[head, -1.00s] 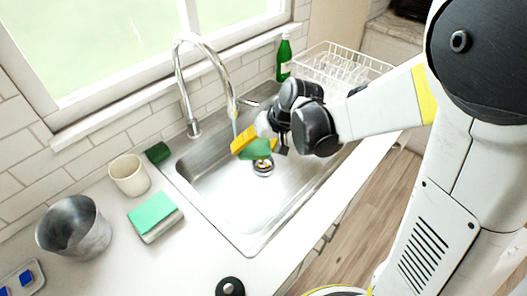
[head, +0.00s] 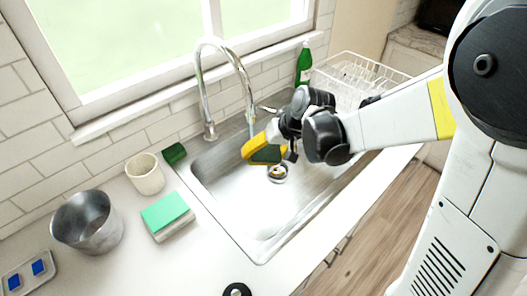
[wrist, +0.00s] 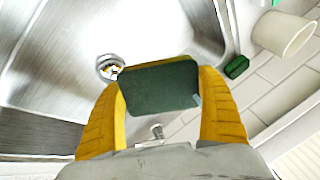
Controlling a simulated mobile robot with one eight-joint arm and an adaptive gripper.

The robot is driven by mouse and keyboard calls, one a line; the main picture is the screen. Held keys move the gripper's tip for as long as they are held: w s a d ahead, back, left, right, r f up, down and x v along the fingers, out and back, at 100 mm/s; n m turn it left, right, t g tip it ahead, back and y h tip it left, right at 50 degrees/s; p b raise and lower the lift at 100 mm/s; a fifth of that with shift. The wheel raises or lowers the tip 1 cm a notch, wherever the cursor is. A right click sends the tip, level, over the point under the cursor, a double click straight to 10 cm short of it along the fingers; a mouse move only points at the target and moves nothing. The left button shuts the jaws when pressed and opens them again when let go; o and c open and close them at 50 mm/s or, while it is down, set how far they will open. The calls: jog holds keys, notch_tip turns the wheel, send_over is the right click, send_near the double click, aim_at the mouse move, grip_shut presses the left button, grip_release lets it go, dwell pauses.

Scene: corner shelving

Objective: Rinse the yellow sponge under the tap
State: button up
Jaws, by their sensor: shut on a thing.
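My gripper (wrist: 160,105) has yellow fingers and is shut on a sponge with a dark green face (wrist: 160,88) and a thin yellow edge along its top. In the head view the dark green face (head: 266,155) shows beside a yellow finger (head: 255,146). The sponge is held over the sink (head: 235,205), above the drain (head: 277,173). The chrome tap (head: 205,90) arches over from the wall side. A thin bluish stream (head: 251,127) drops from its spout towards the gripper. I cannot tell exactly where it lands on the sponge.
A green-topped sponge (head: 165,211), a cream cup (head: 146,174), a small dark green block (head: 174,153) and a metal pot (head: 87,222) stand left of the sink. A green bottle (head: 303,65) and white dish rack (head: 355,75) stand behind my gripper.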

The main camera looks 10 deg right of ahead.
jog(key=s+d, duration=0.1)
jog(key=s, duration=0.6)
jog(key=shift+s, duration=0.2)
jog(key=shift+p, duration=0.3)
dwell(1.0)
jog(key=s+r+p, duration=0.4)
jog(key=s, duration=0.1)
jog(key=shift+d, duration=0.3)
dwell(0.3)
jog(key=w+d+f+b, duration=0.6)
jog(key=d+f, duration=0.3)
jog(key=f, duration=0.2)
jog(key=shift+w+f+b, duration=0.3)
jog(key=shift+w+f, duration=0.1)
jog(key=shift+w, duration=0.35)
